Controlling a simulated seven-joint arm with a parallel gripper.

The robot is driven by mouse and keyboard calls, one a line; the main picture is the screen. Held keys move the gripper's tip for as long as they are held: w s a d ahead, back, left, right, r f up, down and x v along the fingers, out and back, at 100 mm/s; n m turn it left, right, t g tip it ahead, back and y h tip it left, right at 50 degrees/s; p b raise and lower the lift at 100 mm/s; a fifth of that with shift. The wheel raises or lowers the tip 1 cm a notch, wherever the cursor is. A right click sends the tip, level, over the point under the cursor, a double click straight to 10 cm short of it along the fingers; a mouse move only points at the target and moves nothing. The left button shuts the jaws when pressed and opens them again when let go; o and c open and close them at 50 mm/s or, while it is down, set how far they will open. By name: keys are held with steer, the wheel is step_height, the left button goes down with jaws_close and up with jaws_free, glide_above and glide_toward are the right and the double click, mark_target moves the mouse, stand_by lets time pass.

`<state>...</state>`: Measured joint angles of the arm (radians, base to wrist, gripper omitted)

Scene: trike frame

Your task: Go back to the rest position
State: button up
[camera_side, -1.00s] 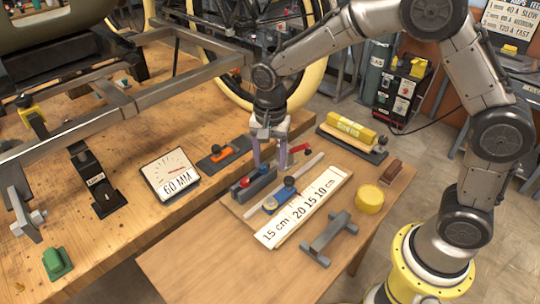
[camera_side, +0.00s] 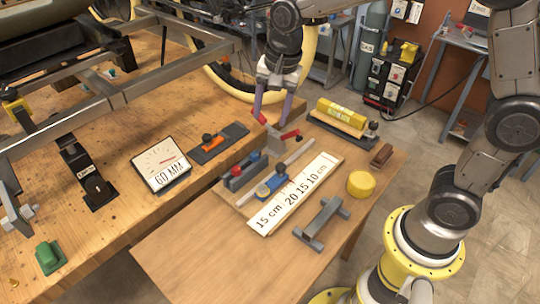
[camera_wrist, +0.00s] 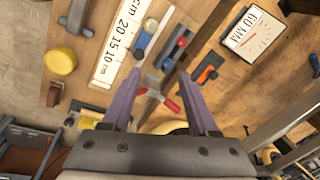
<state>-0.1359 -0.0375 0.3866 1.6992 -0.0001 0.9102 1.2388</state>
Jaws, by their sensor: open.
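My gripper (camera_side: 272,108) is above the back of the small wooden table (camera_side: 190,262) in the side view. Its two purple fingers are spread apart and hold nothing. In the wrist view the open gripper (camera_wrist: 160,95) has a red-handled clamp (camera_wrist: 160,92) showing between and beyond its fingers. In the side view that clamp (camera_side: 275,135) is just below the fingertips; whether they touch it I cannot tell.
A ruler board (camera_side: 295,195), a blue-handled tool (camera_side: 271,186), a yellow round block (camera_side: 361,184) and a grey bar (camera_side: 325,223) lie on the table. A yellow block (camera_side: 342,115) stands behind. The metal trike frame (camera_side: 105,92) and a 60 MM gauge (camera_side: 160,165) are at left.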

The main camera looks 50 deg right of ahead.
steer(key=s+d+r+n+t, duration=0.35)
steer(key=s+r, duration=0.55)
steer(key=s, duration=0.4)
steer(key=s+d+f+n, duration=0.1)
steer(key=s+f+n, duration=0.3)
steer(key=s+n, duration=0.5)
steer(key=shift+s+d, duration=0.35)
steer(key=shift+d, duration=0.05)
